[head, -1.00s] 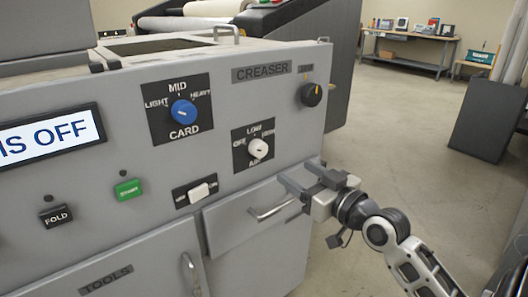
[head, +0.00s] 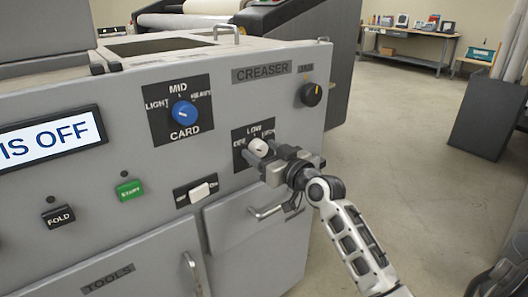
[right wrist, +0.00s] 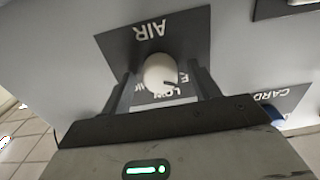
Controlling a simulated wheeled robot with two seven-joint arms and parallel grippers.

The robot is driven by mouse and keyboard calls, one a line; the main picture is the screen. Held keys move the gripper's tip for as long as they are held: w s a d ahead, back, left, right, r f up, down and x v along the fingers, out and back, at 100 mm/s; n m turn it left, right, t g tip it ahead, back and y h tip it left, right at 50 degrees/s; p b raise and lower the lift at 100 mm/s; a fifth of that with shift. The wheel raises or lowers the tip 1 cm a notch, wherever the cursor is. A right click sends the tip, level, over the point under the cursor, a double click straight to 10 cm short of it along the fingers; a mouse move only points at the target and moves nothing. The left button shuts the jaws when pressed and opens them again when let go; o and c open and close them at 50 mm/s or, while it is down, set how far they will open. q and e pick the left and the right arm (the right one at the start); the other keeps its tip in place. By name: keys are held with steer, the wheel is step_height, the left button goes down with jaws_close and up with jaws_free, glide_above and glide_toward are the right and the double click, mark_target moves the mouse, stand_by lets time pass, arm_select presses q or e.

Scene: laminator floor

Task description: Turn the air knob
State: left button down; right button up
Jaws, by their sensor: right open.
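The air knob is a round white knob (head: 258,147) on a dark plate on the machine's front panel. In the head view the plate's OFF and LOW labels show, and its lower right is hidden behind my gripper. My right gripper (head: 258,160) is at the knob, open. In the right wrist view the white knob (right wrist: 159,71) sits between the two spread fingers (right wrist: 160,90), with a gap on each side; I cannot tell whether either finger touches it. The AIR label shows upside down there. My left gripper is not in view.
A blue card knob (head: 184,113) is up and left, and a black creaser knob (head: 311,94) up and right. A white rocker switch (head: 199,192), a green start button (head: 129,190) and a drawer handle (head: 268,210) are nearby. Open floor (head: 400,130) lies right.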

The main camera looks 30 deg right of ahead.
steer(key=c, duration=1)
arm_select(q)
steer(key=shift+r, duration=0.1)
arm_select(e)
steer(key=shift+o, duration=0.2)
